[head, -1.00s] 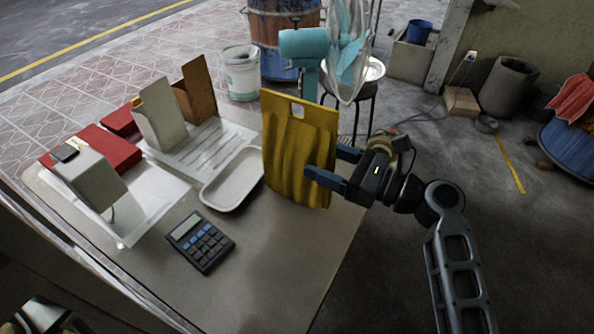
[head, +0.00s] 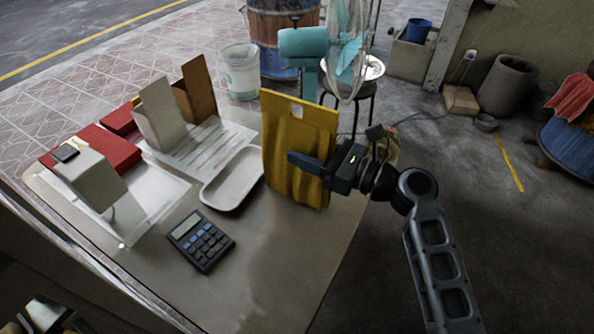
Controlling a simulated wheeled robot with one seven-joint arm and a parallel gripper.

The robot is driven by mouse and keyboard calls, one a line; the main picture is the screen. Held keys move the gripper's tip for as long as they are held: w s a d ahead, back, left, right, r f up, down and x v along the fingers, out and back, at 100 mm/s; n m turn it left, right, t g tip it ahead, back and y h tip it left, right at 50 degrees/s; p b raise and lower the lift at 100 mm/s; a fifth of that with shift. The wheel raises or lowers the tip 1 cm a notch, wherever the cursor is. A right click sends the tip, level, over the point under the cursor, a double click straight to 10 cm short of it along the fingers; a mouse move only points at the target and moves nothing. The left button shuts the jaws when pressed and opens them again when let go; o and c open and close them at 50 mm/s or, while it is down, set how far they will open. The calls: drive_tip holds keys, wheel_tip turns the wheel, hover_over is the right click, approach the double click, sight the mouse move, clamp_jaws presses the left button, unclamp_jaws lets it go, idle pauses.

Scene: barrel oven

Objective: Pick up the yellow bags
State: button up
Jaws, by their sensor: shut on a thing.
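The yellow bags (head: 298,128) stand upright at the right edge of the table, with a small cut-out handle hole near the top. They look like one flat, creased stack, and I cannot tell how many there are. My gripper (head: 312,164) reaches in from the right and is shut on the yellow bags at about mid-height. One dark blue finger lies across the near face. The other finger is hidden behind the bags. The bottom edge of the bags is close to the tabletop, and I cannot tell whether it touches.
A white tray (head: 232,178) lies just left of the bags, and a calculator (head: 200,240) lies in front of it. Boxes and red items (head: 108,146) fill the table's left side. A teal fan (head: 303,43) stands behind. The table's near right part is clear.

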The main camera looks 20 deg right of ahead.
clamp_jaws()
